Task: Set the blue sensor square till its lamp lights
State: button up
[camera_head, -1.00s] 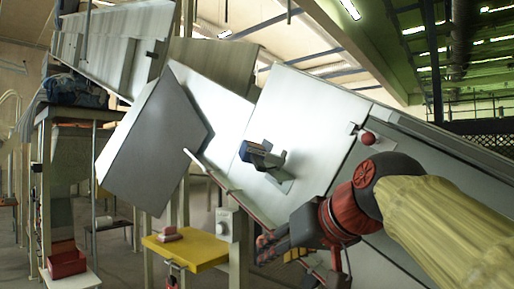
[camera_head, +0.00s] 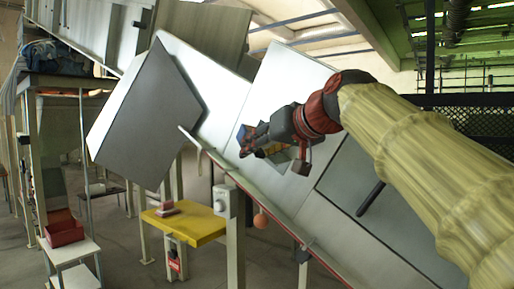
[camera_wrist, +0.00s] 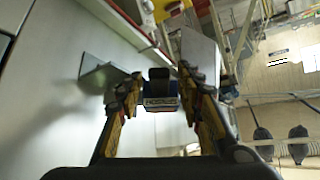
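The blue sensor (camera_head: 242,134) sits on its grey bracket on the pale, sloping conveyor side, partly hidden by my gripper in the head view. In the wrist view the sensor (camera_wrist: 160,103) is a blue block with a dark top between my fingertips. My gripper (camera_wrist: 160,82) has one finger on each side of it, close in; contact is unclear. It looks open around the sensor. The grey bracket plate (camera_wrist: 100,76) stands to the left in the wrist view. I cannot make out a lit lamp. In the head view my gripper (camera_head: 255,146) reaches in from the right.
A yellow table (camera_head: 185,226) with a pinkish block stands below. A red bin (camera_head: 64,229) sits on a stand at lower left. An orange ball (camera_head: 261,220) is beneath the conveyor's edge.

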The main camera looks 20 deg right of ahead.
jog(key=shift+w+f, duration=0.1)
jog(key=shift+w, duration=0.2)
jog(key=shift+c, duration=0.4)
jog(key=c, duration=0.7)
grip_shut()
